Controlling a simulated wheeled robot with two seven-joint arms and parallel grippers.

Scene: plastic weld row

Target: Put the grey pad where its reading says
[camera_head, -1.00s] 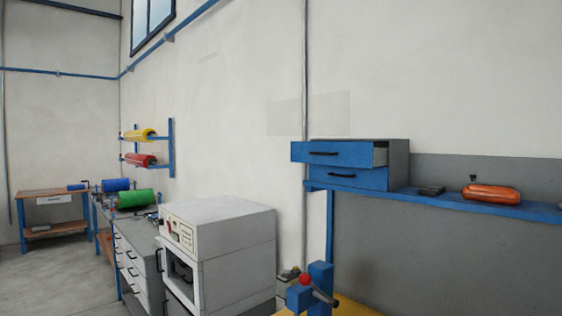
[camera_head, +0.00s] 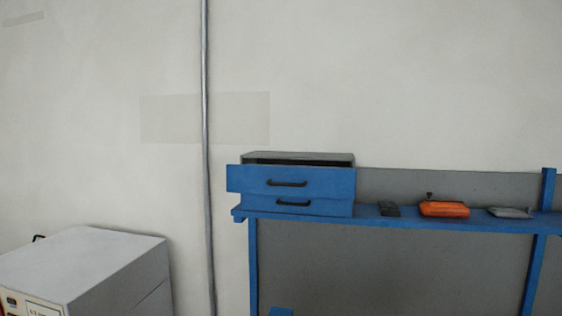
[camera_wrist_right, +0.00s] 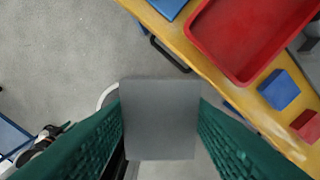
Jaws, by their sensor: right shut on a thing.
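In the right wrist view, a grey pad (camera_wrist_right: 160,119) sits between the green-lined fingers of my right gripper (camera_wrist_right: 160,125). The gripper is shut on it, and the pad is held up over the grey floor, beside a yellow bench edge. No reading shows on the pad's visible face. My left gripper is in neither view. In the head view, a blue two-drawer cabinet (camera_head: 290,182) stands on the shelf; its upper drawer is pulled partly out.
A blue shelf (camera_head: 460,224) carries a small dark block (camera_head: 389,209), an orange object (camera_head: 444,208) and a grey item (camera_head: 511,212). A grey machine (camera_head: 90,265) stands lower left. The yellow bench (camera_wrist_right: 190,45) holds a red tray (camera_wrist_right: 243,70), a blue block (camera_wrist_right: 279,89) and a red block (camera_wrist_right: 306,126).

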